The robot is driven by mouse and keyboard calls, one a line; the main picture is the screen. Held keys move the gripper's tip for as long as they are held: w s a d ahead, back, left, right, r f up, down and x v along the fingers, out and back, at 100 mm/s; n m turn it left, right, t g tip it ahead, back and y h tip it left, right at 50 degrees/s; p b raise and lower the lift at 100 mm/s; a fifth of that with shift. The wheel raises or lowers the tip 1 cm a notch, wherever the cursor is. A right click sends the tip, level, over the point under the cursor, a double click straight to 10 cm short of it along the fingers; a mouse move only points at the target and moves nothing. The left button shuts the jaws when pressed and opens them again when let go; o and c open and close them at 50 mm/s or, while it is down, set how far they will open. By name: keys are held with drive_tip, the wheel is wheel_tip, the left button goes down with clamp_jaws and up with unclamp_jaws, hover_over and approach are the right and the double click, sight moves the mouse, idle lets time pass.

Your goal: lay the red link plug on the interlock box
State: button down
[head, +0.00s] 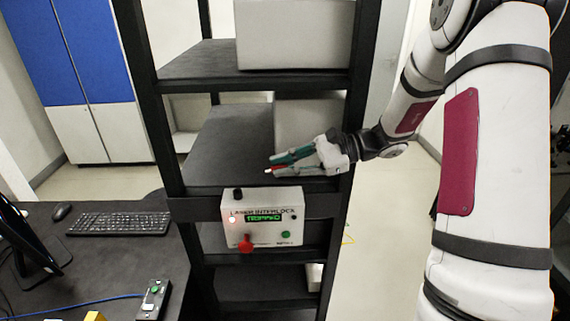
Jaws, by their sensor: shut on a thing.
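The interlock box (262,229) is a pale box labelled "LASER INTERLOCK" with a lit green display, fixed at the front of the dark shelf rack. My gripper (280,166) reaches in from the right, just above the box's top in the picture, with teal fingers pointing left. The plug appears apart from the box; the exact gap is hard to judge.
On the box are a black knob (238,193) on top, and a red knob-like part (246,244) and a green button (285,235) in front. The rack's shelf (225,150) lies behind. A desk at left holds a keyboard (118,224) and a small control box (153,298).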

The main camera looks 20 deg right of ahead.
sight(285, 196)
drive_tip(key=shift+w+f+b, duration=0.1)
drive_tip(key=shift+f+b, duration=0.35)
drive_tip(key=shift+f, duration=2.4)
drive_tip(key=shift+f, duration=0.55)
drive_tip(key=c, duration=1.5)
unclamp_jaws()
drive_tip(key=shift+c, duration=0.2)
drive_tip(key=shift+d, duration=0.1)
drive_tip(key=v, duration=1.1)
drive_tip(key=shift+d, duration=0.35)
drive_tip(key=shift+d+r, duration=0.1)
